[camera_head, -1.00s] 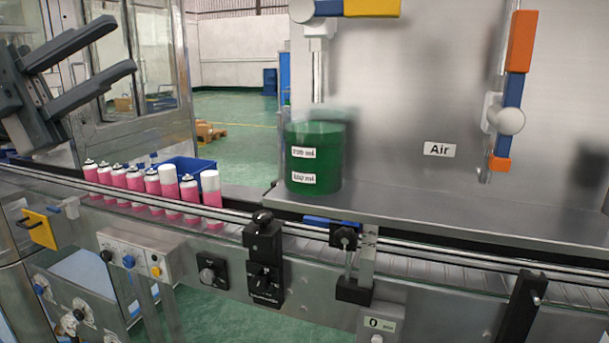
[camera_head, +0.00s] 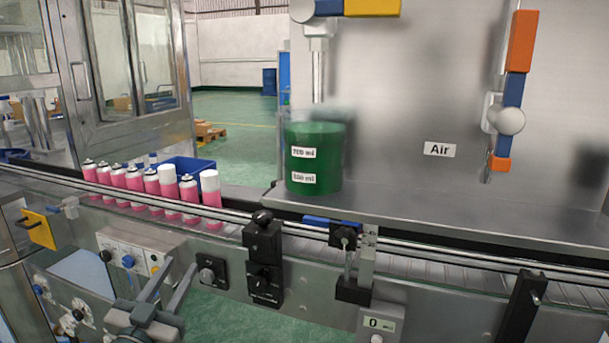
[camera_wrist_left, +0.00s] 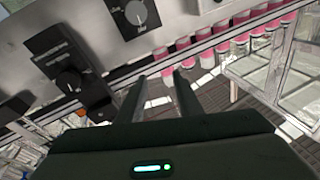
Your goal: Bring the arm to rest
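In the left wrist view the gripper (camera_wrist_left: 159,80) also shows two separated, empty fingers below the machine front. My right gripper is not in the head view.
A row of pink aerosol cans (camera_head: 133,180), some with white caps, stands on the conveyor behind the rail (camera_head: 420,253). Black knobs (camera_head: 263,260) jut from the machine front. A green container (camera_head: 315,165) stands behind. Green floor shows beneath the machine.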

